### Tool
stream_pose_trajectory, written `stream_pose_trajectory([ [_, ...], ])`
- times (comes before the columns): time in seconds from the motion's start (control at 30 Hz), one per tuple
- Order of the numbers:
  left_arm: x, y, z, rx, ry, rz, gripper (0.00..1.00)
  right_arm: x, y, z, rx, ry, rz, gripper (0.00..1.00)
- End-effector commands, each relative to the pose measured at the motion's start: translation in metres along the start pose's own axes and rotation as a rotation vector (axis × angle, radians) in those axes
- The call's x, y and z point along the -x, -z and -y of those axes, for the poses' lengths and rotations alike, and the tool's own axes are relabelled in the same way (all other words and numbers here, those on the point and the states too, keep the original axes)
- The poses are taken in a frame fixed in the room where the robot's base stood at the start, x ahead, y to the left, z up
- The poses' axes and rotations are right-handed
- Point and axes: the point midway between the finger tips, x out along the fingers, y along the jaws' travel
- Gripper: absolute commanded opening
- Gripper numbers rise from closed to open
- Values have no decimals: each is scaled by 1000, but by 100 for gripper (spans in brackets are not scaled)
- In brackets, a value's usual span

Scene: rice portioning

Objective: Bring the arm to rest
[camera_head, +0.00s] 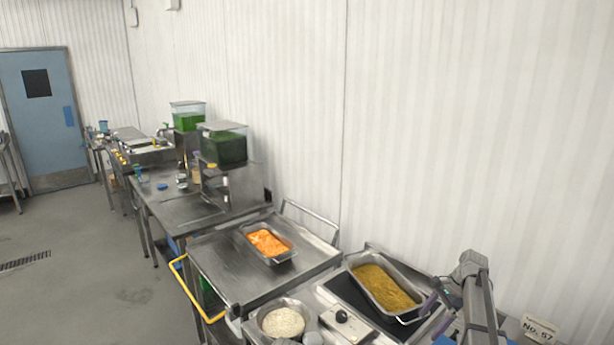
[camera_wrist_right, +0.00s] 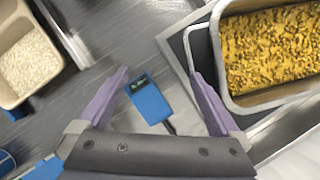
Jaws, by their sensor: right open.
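My right gripper (camera_wrist_right: 160,100) is open and empty in the right wrist view, its two purple fingers spread apart. A blue handheld device (camera_wrist_right: 149,101) with a small dark display shows between the fingers, apart from them as far as I can see. In the head view my right arm comes in at the lower right, with the gripper (camera_head: 428,300) close to the front right of a metal pan of yellow food (camera_head: 381,287). That pan also shows at the upper right of the wrist view (camera_wrist_right: 232,104). My left gripper is not in view.
A round pot of white rice (camera_head: 283,322) stands at the front. A tray of orange food (camera_head: 267,243) sits on a steel cart (camera_head: 215,262) with a yellow handle. A beige container of rice (camera_wrist_right: 28,64) is at the wrist view's left. Open floor lies left.

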Motion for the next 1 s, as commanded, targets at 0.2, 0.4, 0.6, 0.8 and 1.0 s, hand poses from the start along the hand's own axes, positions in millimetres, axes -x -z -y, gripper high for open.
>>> stream_pose_trajectory([
  [0.2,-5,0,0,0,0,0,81,2,-18,-2,-215,110,144,99],
  [0.4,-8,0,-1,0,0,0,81,9,-34,-1,-380,229,258,99],
  [0.6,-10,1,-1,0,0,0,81,15,-41,2,-477,302,328,99],
  [0.8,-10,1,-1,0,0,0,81,18,-42,4,-504,322,348,99],
  [1.0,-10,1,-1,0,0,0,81,18,-42,4,-503,322,347,99],
])
